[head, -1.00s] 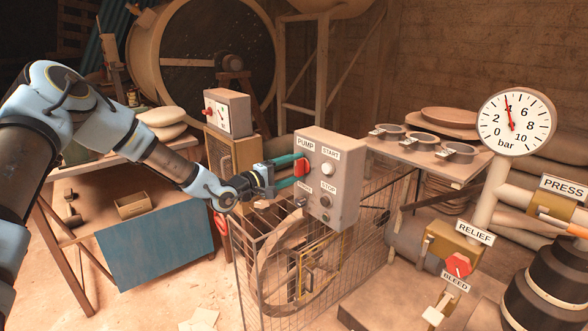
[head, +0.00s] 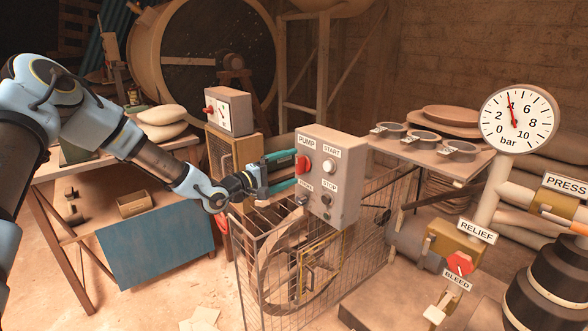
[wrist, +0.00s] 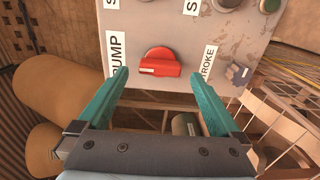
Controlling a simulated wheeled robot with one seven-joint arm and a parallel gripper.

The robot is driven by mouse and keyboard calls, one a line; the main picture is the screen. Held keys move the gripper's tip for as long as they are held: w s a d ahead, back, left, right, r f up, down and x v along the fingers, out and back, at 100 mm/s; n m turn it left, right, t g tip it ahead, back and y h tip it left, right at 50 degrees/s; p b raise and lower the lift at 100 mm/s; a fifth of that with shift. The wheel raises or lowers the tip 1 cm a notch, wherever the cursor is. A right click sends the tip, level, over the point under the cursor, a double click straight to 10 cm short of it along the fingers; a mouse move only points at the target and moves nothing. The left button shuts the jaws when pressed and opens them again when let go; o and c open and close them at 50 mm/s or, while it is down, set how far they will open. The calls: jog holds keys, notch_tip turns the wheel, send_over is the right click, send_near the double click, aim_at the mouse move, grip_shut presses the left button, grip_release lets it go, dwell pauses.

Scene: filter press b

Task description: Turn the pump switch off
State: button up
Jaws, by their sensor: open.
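The pump switch (head: 303,165) is a red knob under the PUMP label on a grey control box (head: 345,190). In the wrist view the knob (wrist: 160,63) has its handle lying across the picture, slightly tilted. A white mark on the handle's left end faces the PUMP label. My gripper (head: 291,168) is open, with its teal fingers spread around the knob's position. In the wrist view my gripper (wrist: 158,85) has one finger on each side of the knob, with gaps. I cannot tell how deep the fingertips reach.
The box also bears START (head: 328,166) and STOP (head: 325,199) buttons and a small STROKE knob (wrist: 238,74). A wire cage (head: 275,265) stands below. A pressure gauge (head: 518,118) reads about 4 bar. A wooden table (head: 75,225) stands at left.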

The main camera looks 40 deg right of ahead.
jog(key=a+b, duration=0.1)
jog(key=a, duration=0.7)
jog(key=shift+w+a, duration=0.25)
jog(key=w+a+f+m+t+y, duration=0.1)
jog(key=w+a+f+t+y, duration=0.2)
jog(key=a, duration=0.5)
jog(key=w+a+f+t+y+p, duration=0.1)
jog(key=w+a+y, duration=0.2)
jog(key=a+y, duration=0.35)
jog(key=w+a+f+m+t+y, duration=0.1)
jog(key=w+a+t+y, duration=0.2)
jog(key=a, duration=0.7)
jog(key=s+a+r+g+y, duration=0.1)
jog(key=s+a+r+y, duration=0.1)
jog(key=a, duration=0.6)
jog(key=s+a+r+g+y, duration=0.1)
jog(key=s+a+r+y, duration=0.1)
jog(key=a, duration=0.7)
jog(key=s+a+r+n+g+y+p, duration=0.1)
jog(key=s+a+r+g, duration=0.1)
jog(key=s+a, duration=0.4)
jog(key=shift+s+a+r, duration=0.35)
jog(key=shift+s+r, duration=0.05)
jog(key=shift+s, duration=0.8)
